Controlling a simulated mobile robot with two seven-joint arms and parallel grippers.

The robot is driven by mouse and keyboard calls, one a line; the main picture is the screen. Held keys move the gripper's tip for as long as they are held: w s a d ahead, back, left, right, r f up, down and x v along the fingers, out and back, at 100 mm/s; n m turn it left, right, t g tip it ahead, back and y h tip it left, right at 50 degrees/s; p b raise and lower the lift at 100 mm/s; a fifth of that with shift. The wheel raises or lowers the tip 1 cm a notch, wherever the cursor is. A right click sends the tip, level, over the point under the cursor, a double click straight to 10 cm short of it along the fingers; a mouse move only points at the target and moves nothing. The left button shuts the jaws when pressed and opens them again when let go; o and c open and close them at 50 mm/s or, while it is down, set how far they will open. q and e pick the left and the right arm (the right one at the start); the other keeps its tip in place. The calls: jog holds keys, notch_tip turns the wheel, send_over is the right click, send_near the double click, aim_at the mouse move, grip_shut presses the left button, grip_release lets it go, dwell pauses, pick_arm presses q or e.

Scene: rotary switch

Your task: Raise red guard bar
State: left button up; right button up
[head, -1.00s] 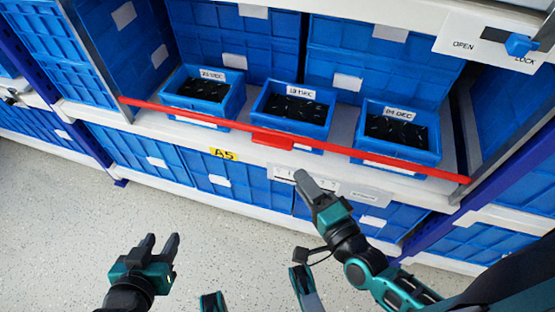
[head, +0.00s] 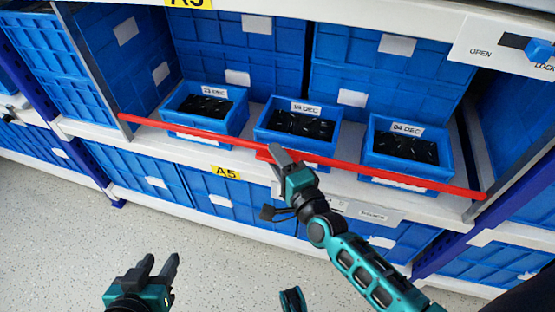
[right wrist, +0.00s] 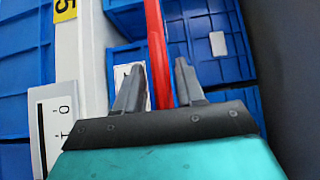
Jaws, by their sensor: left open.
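The red guard bar (head: 385,173) runs across the front of the shelf in the head view, from the left post down to the right post. My right gripper (head: 278,155) is at the bar's middle, by its red tab. In the right wrist view the bar (right wrist: 156,45) passes between the two spread fingers of this gripper (right wrist: 157,80). I cannot tell whether the fingers touch it. My left gripper (head: 157,267) is open and empty, low over the floor at the left, away from the shelf.
Behind the bar stand blue bins with dark contents: left (head: 205,108), middle (head: 297,125) and right (head: 406,148). A blue slider knob (head: 540,49) on an OPEN/LOCK plate is at top right, at the LOCK side. Floor (head: 60,240) is clear at lower left.

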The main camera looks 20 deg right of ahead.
jog(key=shift+w, duration=0.15)
jog(key=shift+c, duration=0.3)
grip_shut()
